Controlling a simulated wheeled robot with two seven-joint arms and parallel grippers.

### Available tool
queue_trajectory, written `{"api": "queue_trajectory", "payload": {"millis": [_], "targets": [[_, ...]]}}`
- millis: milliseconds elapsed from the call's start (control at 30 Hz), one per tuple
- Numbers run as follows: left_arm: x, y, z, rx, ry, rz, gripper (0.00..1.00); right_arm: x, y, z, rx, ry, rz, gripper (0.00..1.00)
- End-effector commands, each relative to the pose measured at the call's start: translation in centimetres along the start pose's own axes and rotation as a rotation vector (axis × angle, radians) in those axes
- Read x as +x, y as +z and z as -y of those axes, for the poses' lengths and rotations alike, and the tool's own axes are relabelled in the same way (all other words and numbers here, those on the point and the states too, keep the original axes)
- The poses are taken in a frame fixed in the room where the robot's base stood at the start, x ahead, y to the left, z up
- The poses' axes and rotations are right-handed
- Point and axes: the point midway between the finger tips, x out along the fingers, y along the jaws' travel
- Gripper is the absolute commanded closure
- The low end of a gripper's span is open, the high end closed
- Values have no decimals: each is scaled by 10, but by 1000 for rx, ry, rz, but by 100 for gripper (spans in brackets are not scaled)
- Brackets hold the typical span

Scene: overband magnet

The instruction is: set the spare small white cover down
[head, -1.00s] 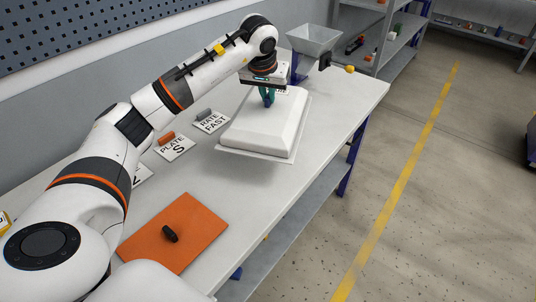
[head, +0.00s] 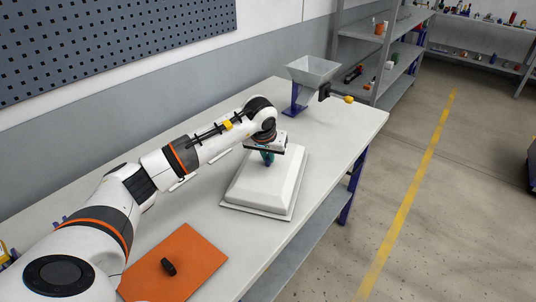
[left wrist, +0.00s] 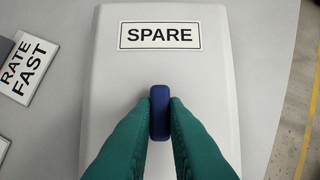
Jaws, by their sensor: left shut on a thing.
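The spare small white cover (head: 285,186) is a pale, sloped-sided box with a flat rim, level over the right part of the bench. In the left wrist view, the cover (left wrist: 205,85) bears a SPARE label (left wrist: 160,35). My left gripper (head: 267,157) is above its middle, its green fingers shut on the cover's blue handle (left wrist: 160,112). The rim looks on or very close to the bench top (head: 325,150); I cannot tell whether it touches. My right gripper is not in view.
An orange mat (head: 190,250) with a black knob (head: 168,267) lies nearer on the bench. A grey hopper (head: 313,72) stands at the far end. A RATE FAST card (left wrist: 22,68) lies left of the cover. Bare bench surrounds the cover's right side.

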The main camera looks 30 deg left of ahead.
Motion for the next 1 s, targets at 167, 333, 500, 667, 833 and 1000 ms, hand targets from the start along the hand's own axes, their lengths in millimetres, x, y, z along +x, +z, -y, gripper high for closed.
{"api": "queue_trajectory", "payload": {"millis": [167,333,500,667,833,1000], "targets": [[2,-1,0,0,0,0,78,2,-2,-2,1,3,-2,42],[2,-1,0,0,0,0,66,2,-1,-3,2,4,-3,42],[1,-1,0,0,0,0,66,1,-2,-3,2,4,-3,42],[-10,1,0,0,-1,2,66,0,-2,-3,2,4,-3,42],[-43,2,-1,0,1,6,66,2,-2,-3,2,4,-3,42],[-80,2,0,0,-1,6,66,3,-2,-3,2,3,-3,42]]}}
